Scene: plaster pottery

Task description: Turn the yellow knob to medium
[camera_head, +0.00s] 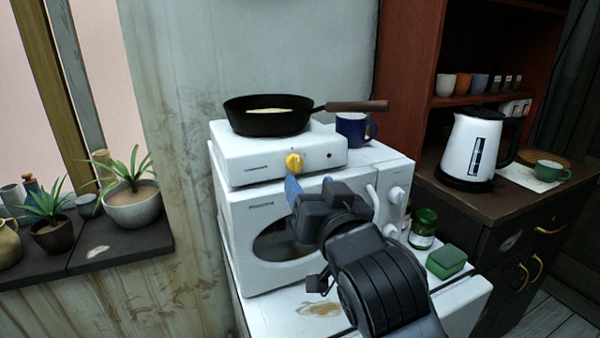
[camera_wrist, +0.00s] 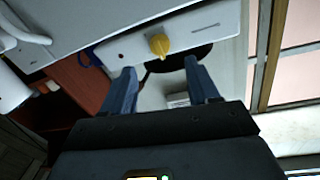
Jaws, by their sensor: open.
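The yellow knob (camera_head: 294,163) is on the front of a white hot plate (camera_head: 237,172), which stands on a white microwave-like oven. A black pan (camera_head: 266,118) with something pale in it sits on the hot plate. My gripper (camera_head: 310,185) is in front of the hot plate, just below and right of the knob in the head view. In the wrist view the blue fingers of my gripper (camera_wrist: 160,68) are spread apart, with the knob (camera_wrist: 159,44) ahead of the gap between them. The fingers appear apart from the knob. The knob's setting marks are too small to read.
A blue mug (camera_head: 352,128) stands behind the hot plate on the right. The oven (camera_head: 240,215) is directly below, with a green jar (camera_head: 424,228) and green block (camera_head: 446,261) to its right. A kettle (camera_head: 474,150) stands on the right counter.

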